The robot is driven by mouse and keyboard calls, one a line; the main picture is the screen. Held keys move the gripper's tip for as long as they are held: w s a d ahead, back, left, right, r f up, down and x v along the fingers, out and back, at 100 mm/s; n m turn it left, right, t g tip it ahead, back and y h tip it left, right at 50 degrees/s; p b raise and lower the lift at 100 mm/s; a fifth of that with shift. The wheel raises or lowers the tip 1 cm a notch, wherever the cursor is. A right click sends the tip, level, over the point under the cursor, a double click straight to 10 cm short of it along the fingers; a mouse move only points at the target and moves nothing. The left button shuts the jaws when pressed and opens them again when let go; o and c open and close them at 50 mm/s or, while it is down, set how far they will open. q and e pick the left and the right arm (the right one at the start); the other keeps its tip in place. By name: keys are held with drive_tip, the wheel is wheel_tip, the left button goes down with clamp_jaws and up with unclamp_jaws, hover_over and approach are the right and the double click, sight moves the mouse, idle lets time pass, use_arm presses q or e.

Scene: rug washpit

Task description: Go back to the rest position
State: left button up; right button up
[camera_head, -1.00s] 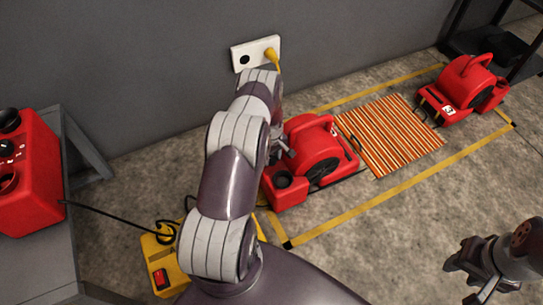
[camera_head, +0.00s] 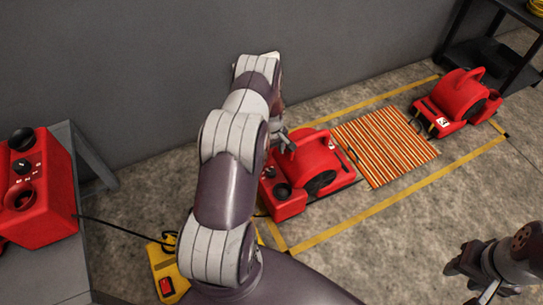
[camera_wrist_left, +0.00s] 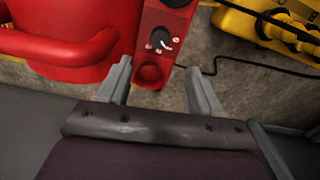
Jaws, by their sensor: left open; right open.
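My left arm reaches up the middle of the head view, toward the grey wall. Its gripper (camera_head: 284,142) is partly hidden by the arm there. In the left wrist view the left gripper (camera_wrist_left: 160,82) is open, with nothing held between its fingers. Behind the fingers lies the panel of a red blower (camera_wrist_left: 152,55), with a dial and a round hole. That red blower (camera_head: 318,160) also shows in the head view, beside the gripper. My right gripper (camera_head: 462,272) is at the lower right of the head view, empty, above the concrete floor.
A striped mat (camera_head: 385,147) lies between the near blower and a second red blower (camera_head: 458,100), inside yellow floor lines. A red control box (camera_head: 38,190) stands on a grey bench at left. A yellow power box (camera_head: 168,284) sits low. A black shelf (camera_head: 495,50) stands back right.

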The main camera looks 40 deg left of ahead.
use_arm(q)
drive_tip(key=shift+r, duration=0.65)
drive_tip(key=s+d+r+m+p, duration=0.1)
drive_tip(key=s+d+r+m, duration=0.7)
drive_tip(key=r, duration=0.5)
drive_tip(key=s+d+r+m+p, duration=0.1)
drive_tip(key=s+d+r+m, duration=0.4)
drive_tip(key=s+d+r, duration=0.7)
drive_tip(key=w+r+p, duration=0.1)
drive_tip(key=r+p, duration=1.8)
drive_tip(key=r, duration=0.1)
drive_tip(key=w+r+t+p, duration=0.1)
drive_tip(key=w+r+p, duration=0.1)
drive_tip(key=r+p, duration=1.7)
wheel_tip(320, 180, up, 3)
drive_tip(key=shift+w+d+f+m, duration=0.15)
drive_tip(key=shift+w+f+m, duration=0.1)
drive_tip(key=shift+m, duration=0.15)
